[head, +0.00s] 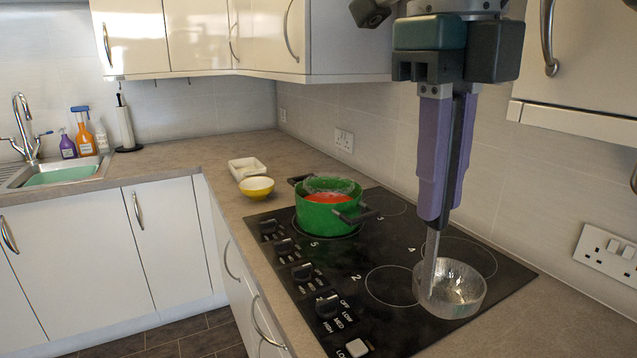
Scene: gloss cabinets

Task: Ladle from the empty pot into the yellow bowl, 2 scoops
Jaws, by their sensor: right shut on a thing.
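The green pot (318,215) stands on the back left zone of the black hob, with dark handles. Its inside shows a bright red-orange area, so it does not look plainly empty. The yellow bowl (256,190) with a pale inside sits on the counter just beyond the pot. My right gripper (437,222) points down over the right part of the hob, its purple fingers shut on the handle of a metal ladle (465,299). The ladle hangs with its cup low over the hob, to the right of the pot and apart from it. My left gripper is not in view.
A white rectangular dish (247,168) stands behind the bowl. The hob (375,317) has knobs along its left edge. A tiled wall with sockets (606,256) closes the right side, and cabinets hang above. A sink (62,176) and bottles are at the far left.

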